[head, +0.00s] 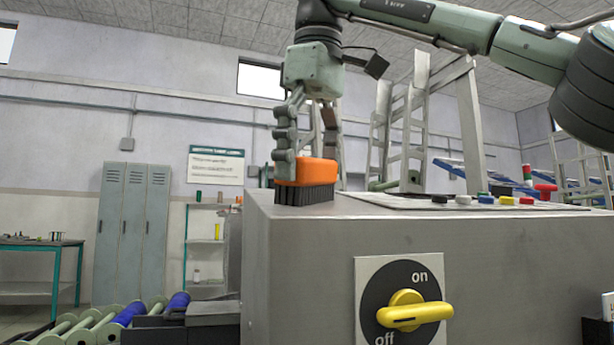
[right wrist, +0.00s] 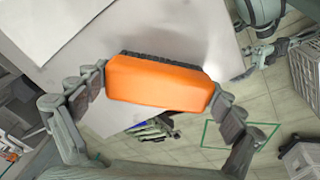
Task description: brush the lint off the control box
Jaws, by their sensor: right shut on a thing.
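The control box (head: 300,255) is a large grey metal cabinet filling the lower right of the head view. A yellow rotary switch (head: 412,312) on its front face lies on a black disc marked on and off. My right gripper (head: 307,165) is shut on an orange brush (head: 306,172) with dark bristles pointing down. The brush is at the left end of the box top, and its bristles appear to meet the top edge. In the right wrist view the orange brush back (right wrist: 160,84) sits between both fingers. I cannot make out any lint. My left gripper is not in view.
Coloured buttons (head: 485,200) sit on a panel on the box top, right of the brush. Rollers (head: 100,318), some blue, lie low at the left. Lockers (head: 133,225) and a teal table (head: 40,270) stand behind. Air above the box's left end is clear around my gripper.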

